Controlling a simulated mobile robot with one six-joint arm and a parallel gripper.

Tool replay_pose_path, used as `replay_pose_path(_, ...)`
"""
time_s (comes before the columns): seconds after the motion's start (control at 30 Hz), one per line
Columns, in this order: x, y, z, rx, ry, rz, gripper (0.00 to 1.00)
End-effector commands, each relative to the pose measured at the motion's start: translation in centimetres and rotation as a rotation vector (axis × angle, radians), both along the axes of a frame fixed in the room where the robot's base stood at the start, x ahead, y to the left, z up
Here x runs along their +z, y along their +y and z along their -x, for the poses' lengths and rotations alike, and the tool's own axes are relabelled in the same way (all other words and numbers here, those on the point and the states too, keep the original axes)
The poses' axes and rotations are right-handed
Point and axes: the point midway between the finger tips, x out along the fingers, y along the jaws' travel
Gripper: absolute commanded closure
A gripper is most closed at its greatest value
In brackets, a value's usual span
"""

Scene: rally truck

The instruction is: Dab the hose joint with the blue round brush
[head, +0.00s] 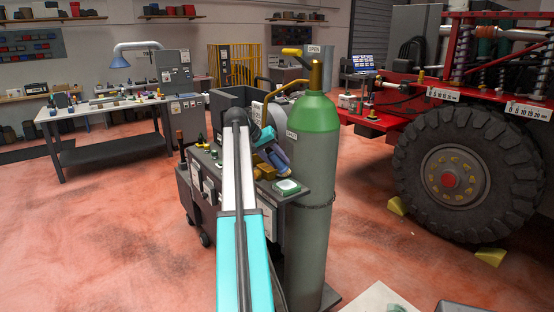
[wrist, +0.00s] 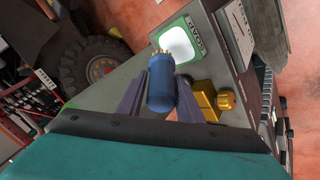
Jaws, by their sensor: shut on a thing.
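The blue round brush (wrist: 161,90) is held between the two fingers of my gripper (wrist: 160,100) in the wrist view. Its pale bristle end points up the picture, close to the white soap pad (wrist: 180,48) in its green-rimmed dish. I cannot tell whether the bristles touch the pad. In the head view my gripper (head: 275,152) is over the cart top, behind and above the soap dish (head: 287,187). A yellow brass fitting (wrist: 207,101) sits right of the brush in the wrist view. I cannot tell for sure which part is the hose joint.
A tall gas cylinder (head: 308,210) with a green top stands close to the right of my arm. The grey cart (head: 205,190) carries small fittings. A red truck with a big tyre (head: 455,178) is at the right. Open floor lies at the left.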

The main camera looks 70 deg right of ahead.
Motion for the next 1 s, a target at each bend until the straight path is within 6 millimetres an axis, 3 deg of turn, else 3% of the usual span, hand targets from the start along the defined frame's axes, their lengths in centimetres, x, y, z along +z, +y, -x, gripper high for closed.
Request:
replay_pose_path(0.3,-2.0,0.0,0.0,0.0,-0.001,0.001,0.9)
replay_pose_path(1.0,-2.3,0.0,0.0,0.0,-0.001,0.001,0.9)
